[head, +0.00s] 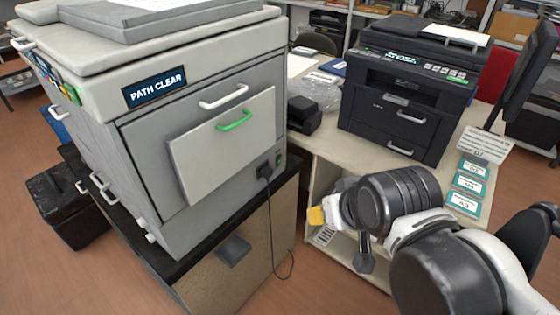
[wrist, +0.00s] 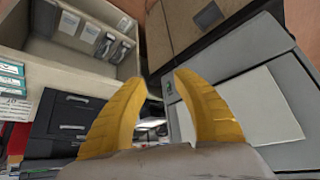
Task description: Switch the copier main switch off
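The copier (head: 150,130) is the large grey machine at the left of the head view, with a "PATH CLEAR" label on its front. My gripper (head: 316,216) is to the right of the copier and lower than the switch, apart from both. In the wrist view, its two yellow fingers (wrist: 165,82) are spread with nothing between them. The copier (wrist: 235,65) also shows there on the right; I cannot make out the switch.
A black printer (head: 405,105) stands on the beige desk (head: 325,145) to the right, with teal-edged cards (head: 470,183) beside it. The copier's cabinet (head: 250,250) has a cord hanging along it. A black bin (head: 65,205) stands at the left. Some floor is clear.

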